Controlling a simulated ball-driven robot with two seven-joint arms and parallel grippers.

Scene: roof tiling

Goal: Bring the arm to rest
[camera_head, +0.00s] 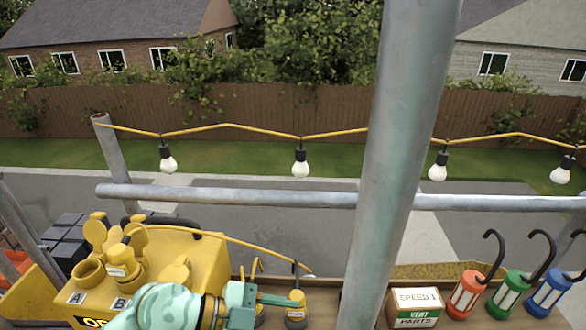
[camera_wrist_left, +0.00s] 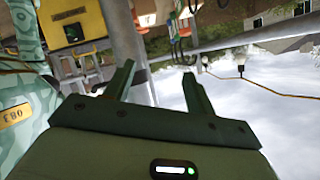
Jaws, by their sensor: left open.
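My left arm (camera_head: 165,308), teal with a pale pattern, reaches in at the bottom of the head view. Its gripper (camera_head: 278,299) points to the right, low over the front ledge, near a yellow and grey hanging plug (camera_head: 296,306). I cannot tell whether they touch. In the left wrist view the two dark green fingers (camera_wrist_left: 160,85) stand apart with nothing between them. That view is turned over, with sky beyond the fingers. My right gripper is in neither view.
A yellow box (camera_head: 190,262) with round sockets stands at left. A thick grey pole (camera_head: 390,150) and a horizontal rail (camera_head: 260,197) cross the view. A parts carton (camera_head: 416,308) and red, green and blue lanterns (camera_head: 510,292) stand at right. A bulb string (camera_head: 300,160) hangs behind.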

